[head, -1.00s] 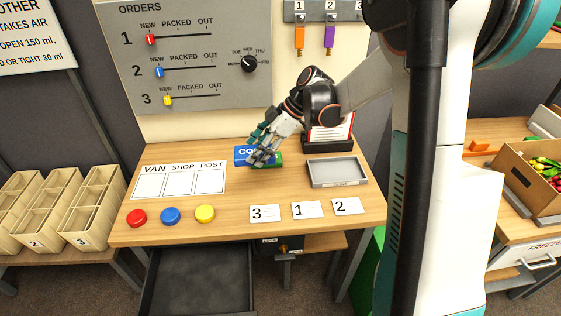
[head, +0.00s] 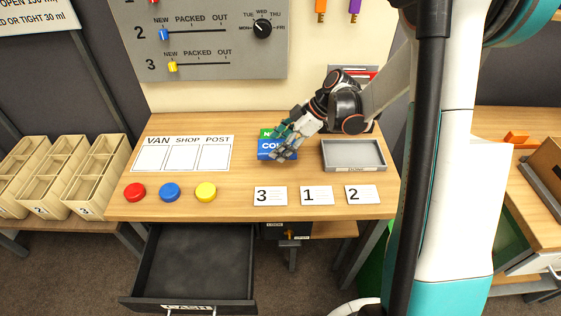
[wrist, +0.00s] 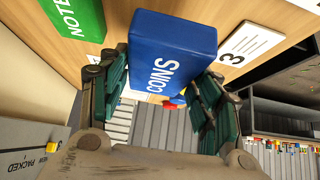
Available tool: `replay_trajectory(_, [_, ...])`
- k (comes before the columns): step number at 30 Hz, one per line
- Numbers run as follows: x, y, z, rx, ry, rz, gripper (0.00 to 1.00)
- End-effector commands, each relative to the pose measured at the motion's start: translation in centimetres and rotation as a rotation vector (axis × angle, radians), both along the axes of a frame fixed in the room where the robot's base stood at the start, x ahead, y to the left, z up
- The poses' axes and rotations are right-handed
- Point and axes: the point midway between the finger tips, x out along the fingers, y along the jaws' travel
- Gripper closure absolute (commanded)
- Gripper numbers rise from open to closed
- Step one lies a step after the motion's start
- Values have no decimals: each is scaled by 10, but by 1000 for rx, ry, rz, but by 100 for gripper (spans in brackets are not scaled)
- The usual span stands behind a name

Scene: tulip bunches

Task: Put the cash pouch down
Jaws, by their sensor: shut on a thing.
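My gripper (head: 288,146) is shut on a blue pouch marked COINS (head: 268,150). In the wrist view the blue pouch (wrist: 172,52) sits between the two teal finger pads of my gripper (wrist: 166,95). A green pouch marked NOTES (head: 265,132) lies just behind the blue one on the desk, partly hidden; it also shows at the upper left of the wrist view (wrist: 76,14). I cannot tell whether the blue pouch touches the desk top. An open dark drawer labelled CASH (head: 198,265) stands out below the desk's front edge; it looks empty.
A grey tray (head: 353,168) is right of the pouches. Cards 3, 1 and 2 (head: 316,196) lie along the front. Red, blue (head: 170,192) and yellow buttons and the VAN SHOP POST sheet (head: 183,140) are left. Bare desk (head: 243,180) lies between.

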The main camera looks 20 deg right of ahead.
Motion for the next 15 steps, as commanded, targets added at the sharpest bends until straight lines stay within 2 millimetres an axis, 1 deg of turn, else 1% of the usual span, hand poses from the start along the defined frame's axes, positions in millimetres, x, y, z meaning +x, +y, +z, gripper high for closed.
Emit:
replay_trajectory(1, [0,0,-8,0,0,0,71])
replay_trajectory(2, [0,0,-11,0,0,0,71])
replay_trajectory(8, [0,0,-21,0,0,0,71])
replay_trajectory(15, [0,0,-55,0,0,0,71])
